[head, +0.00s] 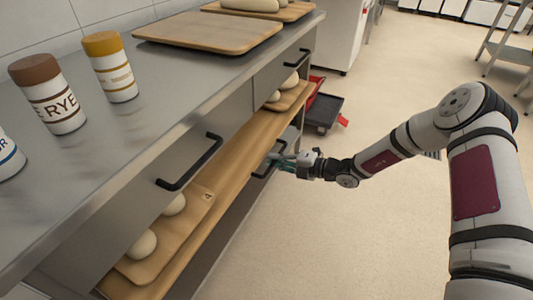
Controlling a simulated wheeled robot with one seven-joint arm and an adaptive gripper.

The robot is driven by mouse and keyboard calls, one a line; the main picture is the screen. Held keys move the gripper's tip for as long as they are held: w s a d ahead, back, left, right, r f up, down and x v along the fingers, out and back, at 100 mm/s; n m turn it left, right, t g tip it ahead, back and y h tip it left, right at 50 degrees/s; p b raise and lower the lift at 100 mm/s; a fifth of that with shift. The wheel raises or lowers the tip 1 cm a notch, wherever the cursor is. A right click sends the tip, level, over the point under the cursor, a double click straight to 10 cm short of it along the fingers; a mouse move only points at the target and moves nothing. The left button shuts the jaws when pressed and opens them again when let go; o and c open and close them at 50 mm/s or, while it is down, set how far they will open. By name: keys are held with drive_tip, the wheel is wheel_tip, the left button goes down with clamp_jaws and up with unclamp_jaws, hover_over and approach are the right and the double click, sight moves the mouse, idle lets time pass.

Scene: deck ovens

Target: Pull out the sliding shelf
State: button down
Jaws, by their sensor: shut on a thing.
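The sliding shelf (228,172) is a long wooden board under the steel counter's drawers. A strip of it shows in front of the drawer fronts. It carries a wooden tray with dough balls (155,262) at the near end and another tray with dough (292,97) at the far end. A dark handle (258,174) is at the shelf's front edge, near its middle. My gripper (274,160) is at this handle and shut on it, with my arm reaching in from the right. The fingers are small in view and partly cover the handle.
The steel counter (165,100) above holds several labelled jars (110,67) and wooden boards (208,32). Black drawer handles (190,165) stick out above the shelf. A dark bin (323,112) and red items are on the floor beyond. The floor in front is clear.

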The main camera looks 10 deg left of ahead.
drive_tip(key=f+p+v, duration=0.2)
drive_tip(key=v, duration=1.1)
drive_tip(key=d+f+p+v, duration=0.1)
drive_tip(key=f+p+v, duration=0.1)
drive_tip(key=v, duration=1.1)
drive_tip(key=shift+s+d+f, duration=0.3)
drive_tip(key=shift+d+f, duration=0.15)
drive_tip(key=shift+f, duration=0.35)
drive_tip(key=c, duration=1.7)
unclamp_jaws()
drive_tip(key=shift+o, duration=0.2)
drive_tip(key=v, duration=1.2)
